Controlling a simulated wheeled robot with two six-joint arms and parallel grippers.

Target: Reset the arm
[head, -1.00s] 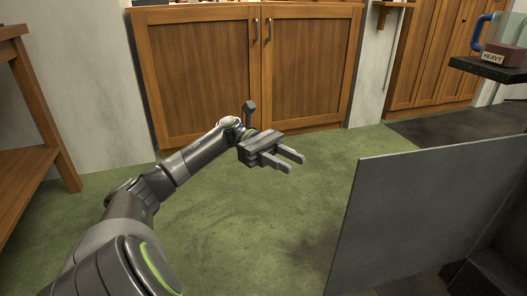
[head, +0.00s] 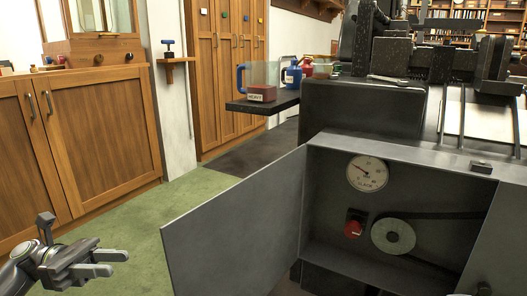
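My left arm comes in at the lower left of the head view. Its gripper (head: 112,263) is empty, with its two fingers apart, above the green floor. It is to the left of the open grey metal door (head: 235,225) and does not appear to touch it. My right arm and gripper are not in view.
The door belongs to a grey machine box holding a gauge (head: 367,173), a red knob (head: 353,228) and a pulley (head: 393,236). Wooden cabinets (head: 100,140) stand at left. Green floor (head: 150,225) between is clear.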

